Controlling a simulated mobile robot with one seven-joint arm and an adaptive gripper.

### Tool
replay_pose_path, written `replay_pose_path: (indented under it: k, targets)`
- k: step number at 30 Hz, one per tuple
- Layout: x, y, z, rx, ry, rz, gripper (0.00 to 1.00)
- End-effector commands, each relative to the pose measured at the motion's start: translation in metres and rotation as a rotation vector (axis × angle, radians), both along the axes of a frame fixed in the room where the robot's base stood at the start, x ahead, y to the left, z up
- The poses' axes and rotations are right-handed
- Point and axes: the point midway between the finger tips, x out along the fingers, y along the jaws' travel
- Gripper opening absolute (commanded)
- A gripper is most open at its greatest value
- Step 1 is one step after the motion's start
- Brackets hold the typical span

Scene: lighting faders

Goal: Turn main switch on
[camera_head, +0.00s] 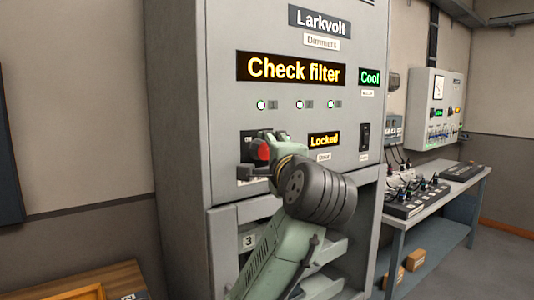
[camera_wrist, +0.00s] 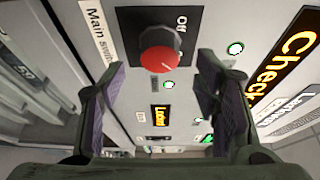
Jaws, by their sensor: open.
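The main switch is a round red knob (camera_wrist: 160,52) on a black plate (camera_wrist: 133,22) on the grey cabinet front (camera_head: 226,110). In the wrist view the plate is marked "Off" and a white "Main switch" label (camera_wrist: 96,28) sits beside it. The knob also shows in the head view (camera_head: 262,150), partly covered by my gripper. My gripper (camera_wrist: 162,68) is open, with one finger on each side of the knob and visible gaps between. I cannot tell whether the fingertips reach as deep as the knob.
The cabinet carries a lit "Check filter" display (camera_head: 295,69), a "Locked" display (camera_head: 324,139), a "Cool" display (camera_head: 370,77) and a black rocker switch (camera_head: 364,136). An open bay (camera_head: 345,255) lies below. A bench with consoles (camera_head: 418,196) stands at right.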

Motion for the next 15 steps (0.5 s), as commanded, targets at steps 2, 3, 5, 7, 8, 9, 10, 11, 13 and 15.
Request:
replay_pose_path:
  k: [2,3,5,7,8,9,10,11,13,15]
  targets:
    - [-0.013,-0.004,0.0,0.001,-0.003,-0.001,0.56]
    - [-0.019,-0.005,0.001,0.001,-0.003,-0.002,0.56]
    - [-0.026,-0.007,0.001,0.0,-0.001,-0.001,0.56]
    - [-0.031,-0.008,0.001,0.0,-0.002,-0.001,0.56]
    - [-0.033,-0.008,0.0,0.0,-0.001,-0.001,0.56]
    - [-0.034,-0.008,0.0,0.0,0.0,0.0,0.56]
    - [-0.035,-0.008,0.0,0.0,0.0,0.0,0.56]
    - [-0.035,-0.008,0.0,0.0,0.001,0.0,0.56]
    - [-0.035,-0.008,0.0,0.0,0.001,0.0,0.56]
    - [-0.035,-0.008,0.0,0.0,0.001,0.0,0.56]
